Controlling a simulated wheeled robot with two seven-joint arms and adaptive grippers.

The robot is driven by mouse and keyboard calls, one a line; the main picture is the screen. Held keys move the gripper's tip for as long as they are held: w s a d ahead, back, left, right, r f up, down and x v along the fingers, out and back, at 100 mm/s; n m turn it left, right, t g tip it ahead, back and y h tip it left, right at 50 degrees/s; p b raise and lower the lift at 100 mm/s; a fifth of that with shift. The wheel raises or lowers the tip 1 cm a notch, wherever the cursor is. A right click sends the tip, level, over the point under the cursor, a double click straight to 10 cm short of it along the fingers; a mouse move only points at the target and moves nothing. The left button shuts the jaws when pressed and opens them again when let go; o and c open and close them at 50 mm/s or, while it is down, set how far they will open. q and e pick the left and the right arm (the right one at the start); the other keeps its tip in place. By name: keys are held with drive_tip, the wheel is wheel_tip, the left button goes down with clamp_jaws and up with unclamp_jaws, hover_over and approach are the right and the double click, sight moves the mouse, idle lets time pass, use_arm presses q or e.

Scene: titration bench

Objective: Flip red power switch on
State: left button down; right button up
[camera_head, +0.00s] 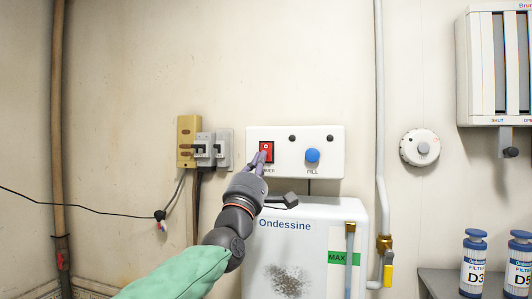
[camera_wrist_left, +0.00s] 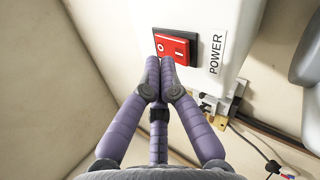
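The red power switch (camera_head: 266,151) is a rocker in a dark frame on a white control panel (camera_head: 329,137), left of a blue FILL knob (camera_head: 312,155). It also shows in the left wrist view (camera_wrist_left: 177,48), beside a POWER label (camera_wrist_left: 216,54). My left gripper (camera_head: 259,159) is at the switch's lower left edge. In the left wrist view its purple fingers (camera_wrist_left: 160,64) are closed together with nothing between them, tips at or very near the rocker's lower edge. I cannot tell whether they touch it. My right gripper is not in view.
A white Ondessine tank (camera_head: 305,250) stands below the panel. Yellow and grey switch boxes (camera_head: 188,141) are on the wall at left, with a loose cable. A vertical pipe (camera_head: 381,100) and a round dial (camera_head: 419,147) are to the right, with blue-capped filter bottles (camera_head: 474,265).

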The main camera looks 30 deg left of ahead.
use_arm(q)
drive_tip(key=shift+w, duration=0.15)
idle(0.5)
drive_tip(key=shift+w+a+b, duration=0.1)
drive_tip(key=shift+w+b, duration=0.25)
drive_tip(key=shift+w, duration=0.05)
drive_tip(key=shift+w+a, duration=0.1)
drive_tip(key=shift+w, duration=0.15)
idle(0.6)
drive_tip(key=s+d+b, duration=0.1)
drive_tip(key=s+b, duration=0.1)
drive_tip(key=s, duration=0.5)
drive_tip(key=shift+d+b, duration=0.3)
drive_tip(key=shift+d, duration=0.05)
drive_tip(key=shift+w, duration=0.1)
idle(0.6)
